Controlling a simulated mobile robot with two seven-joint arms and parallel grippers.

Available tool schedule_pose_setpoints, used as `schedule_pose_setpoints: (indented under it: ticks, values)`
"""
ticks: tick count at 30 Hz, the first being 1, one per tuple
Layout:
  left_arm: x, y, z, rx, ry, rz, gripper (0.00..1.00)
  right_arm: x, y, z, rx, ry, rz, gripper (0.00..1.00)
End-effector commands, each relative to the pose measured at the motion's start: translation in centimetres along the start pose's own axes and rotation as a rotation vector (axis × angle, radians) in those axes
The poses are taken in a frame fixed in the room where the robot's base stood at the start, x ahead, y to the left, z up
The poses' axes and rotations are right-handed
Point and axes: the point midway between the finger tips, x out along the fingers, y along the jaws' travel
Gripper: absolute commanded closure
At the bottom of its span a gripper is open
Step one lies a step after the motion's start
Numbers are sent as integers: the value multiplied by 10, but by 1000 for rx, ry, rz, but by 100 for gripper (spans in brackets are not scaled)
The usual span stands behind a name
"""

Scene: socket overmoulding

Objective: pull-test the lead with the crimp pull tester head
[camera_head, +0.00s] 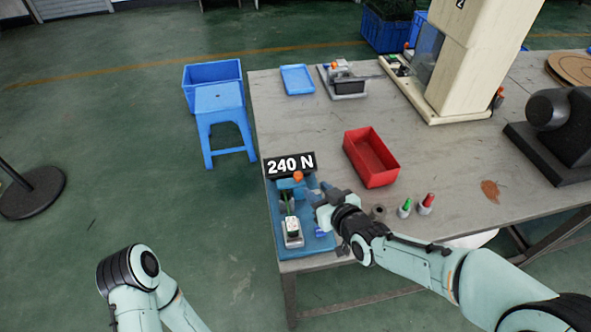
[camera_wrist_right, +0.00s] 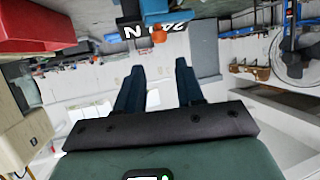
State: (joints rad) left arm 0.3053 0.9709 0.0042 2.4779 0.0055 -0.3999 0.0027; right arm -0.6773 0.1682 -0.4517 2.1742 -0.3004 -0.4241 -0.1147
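The pull tester (camera_head: 291,188) stands on a blue mat (camera_head: 318,246) at the table's near left corner. It has a blue head with an orange knob (camera_head: 298,176), and a black sign reading 240 N stands behind it. A green strip and a pale block (camera_head: 293,229) sit at its front; I cannot tell whether either is the lead. My right gripper (camera_head: 318,194) is just right of the tester. In the right wrist view its fingers (camera_wrist_right: 158,84) are apart with nothing between them, and the sign shows upside down beyond. My left gripper is out of view.
A red bin (camera_head: 371,157) stands behind the right arm. Green and red capped bottles (camera_head: 425,204) and a small dark cup (camera_head: 378,211) stand near the front edge. A blue tray (camera_head: 297,79) and a grey fixture (camera_head: 345,80) are farther back. A blue stool (camera_head: 222,115) stands left of the table.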

Motion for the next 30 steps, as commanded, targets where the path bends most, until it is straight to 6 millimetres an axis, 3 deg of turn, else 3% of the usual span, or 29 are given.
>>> schedule_pose_setpoints:
  ticks: [9, 15, 21, 30]
  values:
    - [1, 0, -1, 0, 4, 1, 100, 67, 0, 2, -5, -3, 0, 63]
    - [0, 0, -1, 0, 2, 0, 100, 101, 0, 1, -3, -2, 0, 63]
    - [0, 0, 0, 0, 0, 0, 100, 118, 0, 1, -1, -1, 0, 63]
    - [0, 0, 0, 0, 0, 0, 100, 121, 0, 1, -1, -1, -1, 63]
